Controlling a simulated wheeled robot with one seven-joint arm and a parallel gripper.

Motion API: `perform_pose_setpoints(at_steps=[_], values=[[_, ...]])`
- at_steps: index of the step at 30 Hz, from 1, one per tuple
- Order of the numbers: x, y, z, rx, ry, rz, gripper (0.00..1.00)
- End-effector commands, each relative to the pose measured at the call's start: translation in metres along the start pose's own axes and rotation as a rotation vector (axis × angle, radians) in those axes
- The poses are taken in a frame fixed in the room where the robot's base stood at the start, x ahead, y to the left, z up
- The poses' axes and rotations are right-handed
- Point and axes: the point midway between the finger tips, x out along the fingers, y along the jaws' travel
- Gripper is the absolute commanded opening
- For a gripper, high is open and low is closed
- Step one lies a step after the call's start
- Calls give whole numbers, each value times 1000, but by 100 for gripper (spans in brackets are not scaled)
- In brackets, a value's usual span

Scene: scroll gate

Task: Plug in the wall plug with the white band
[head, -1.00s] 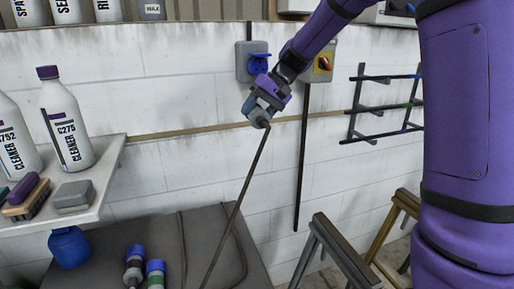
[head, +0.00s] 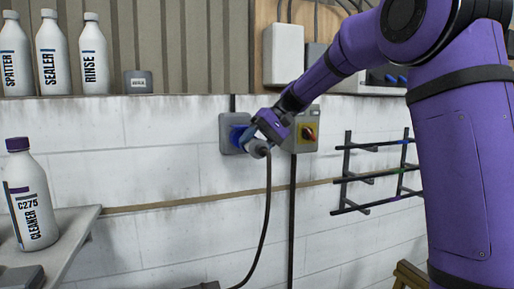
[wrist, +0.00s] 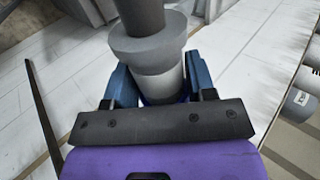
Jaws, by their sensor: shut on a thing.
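My gripper (head: 258,139) is shut on a grey plug (head: 260,149), which also shows in the wrist view (wrist: 150,48) between my blue fingers. A lighter, whitish band (wrist: 158,86) goes round its body near the fingers, with a little blue below it. A dark cable hangs from the plug's outer end. The wall socket (head: 227,147) is a grey box with a blue front, directly behind and left of my gripper. The gripper partly covers it, and I cannot tell whether plug and socket touch.
A grey switch box with a red and yellow knob (head: 308,133) sits just right of the socket. A dark rack (head: 372,176) is on the wall further right. A cleaner bottle (head: 31,205) stands on a shelf (head: 75,232) at left. More bottles line the ledge above.

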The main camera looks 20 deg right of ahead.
Motion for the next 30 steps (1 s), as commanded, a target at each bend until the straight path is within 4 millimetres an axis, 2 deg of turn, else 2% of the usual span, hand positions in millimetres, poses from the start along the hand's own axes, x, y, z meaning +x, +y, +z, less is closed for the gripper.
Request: perform_pose_setpoints(at_steps=[12, 30], values=[[0, 0, -31, -2, -1, 0, 11], [-1, 0, -37, -1, 1, 0, 11]])
